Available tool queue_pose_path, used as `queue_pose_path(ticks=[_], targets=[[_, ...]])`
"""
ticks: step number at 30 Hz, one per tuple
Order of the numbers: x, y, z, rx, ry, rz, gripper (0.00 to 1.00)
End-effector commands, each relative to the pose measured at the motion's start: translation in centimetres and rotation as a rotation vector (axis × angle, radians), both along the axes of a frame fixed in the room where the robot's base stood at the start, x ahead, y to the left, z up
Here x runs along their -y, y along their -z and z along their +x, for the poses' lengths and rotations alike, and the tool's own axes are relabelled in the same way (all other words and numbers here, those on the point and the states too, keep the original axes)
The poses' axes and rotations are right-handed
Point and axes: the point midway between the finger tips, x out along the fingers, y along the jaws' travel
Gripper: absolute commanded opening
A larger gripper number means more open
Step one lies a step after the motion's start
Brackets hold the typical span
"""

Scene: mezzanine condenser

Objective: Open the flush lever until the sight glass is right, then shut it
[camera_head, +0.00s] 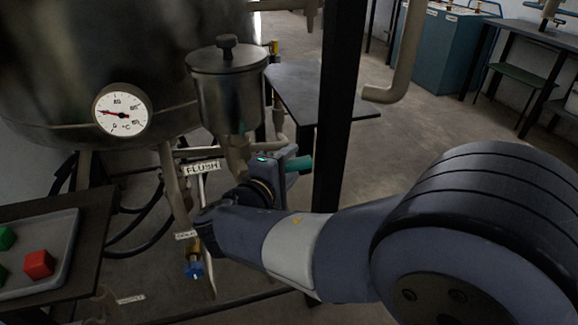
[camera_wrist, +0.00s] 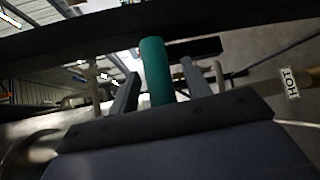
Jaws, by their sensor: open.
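A teal-green cylindrical handle (camera_head: 300,163) sticks out beyond my gripper (camera_head: 284,164), just right of the white FLUSH label (camera_head: 203,168). It seems to be the flush lever's grip; the rest of the lever is hidden behind my gripper. In the wrist view the green handle (camera_wrist: 155,72) stands between my two open fingers, with a gap visible on each side. A lidded metal pot (camera_head: 228,95) is directly above my gripper. I cannot make out a sight glass or its level in either view.
A round dial gauge (camera_head: 121,109) is on the large tank (camera_head: 60,60). A blue-knobbed tap (camera_head: 194,269) hangs below. A dark post (camera_head: 338,110) stands right of the handle. A tray (camera_head: 62,240) with red and green blocks is at left. A HOT label (camera_wrist: 289,83) shows on a pipe.

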Motion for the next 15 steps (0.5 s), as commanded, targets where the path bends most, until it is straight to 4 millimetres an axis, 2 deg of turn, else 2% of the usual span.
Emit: queue_pose_path(ticks=[7, 15], targets=[[0.03, -0.01, 0.08, 0.000, 0.000, 0.000, 0.46], [0.03, 0.00, 0.05, 0.000, 0.000, 0.000, 0.25]])
